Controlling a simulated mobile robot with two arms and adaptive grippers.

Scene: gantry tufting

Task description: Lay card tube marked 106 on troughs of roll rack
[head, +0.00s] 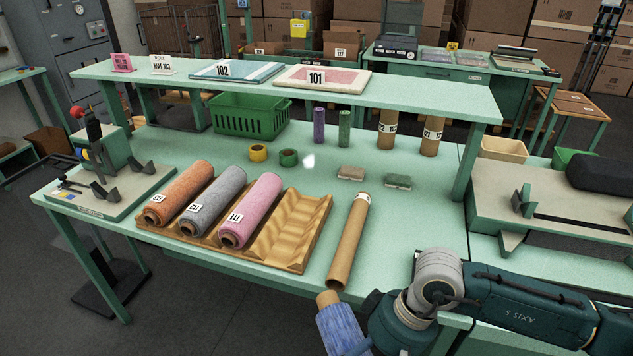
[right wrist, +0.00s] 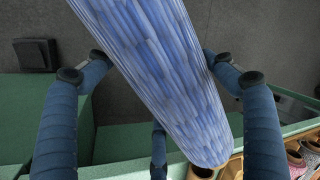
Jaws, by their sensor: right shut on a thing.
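A bare brown card tube (head: 348,240) lies on the green table, right of the roll rack and apart from it; its label is too small to read. The wooden roll rack (head: 293,232) holds orange (head: 187,188), grey (head: 217,198) and pink (head: 254,205) rolls at left; its right troughs are empty. My right gripper (right wrist: 160,85) is shut on a blue roll (right wrist: 165,70), its fingers around the roll's sides. In the head view the blue roll (head: 343,328) with a brown core end is low, at the table's front edge. My left gripper is out of view.
Green and purple small rolls, two upright brown tubes (head: 432,136), tape rolls (head: 289,158) and two small blocks (head: 351,172) stand behind. A raised shelf (head: 420,97) spans the back. A grey-topped fixture (head: 560,205) is at right. Table around the bare tube is clear.

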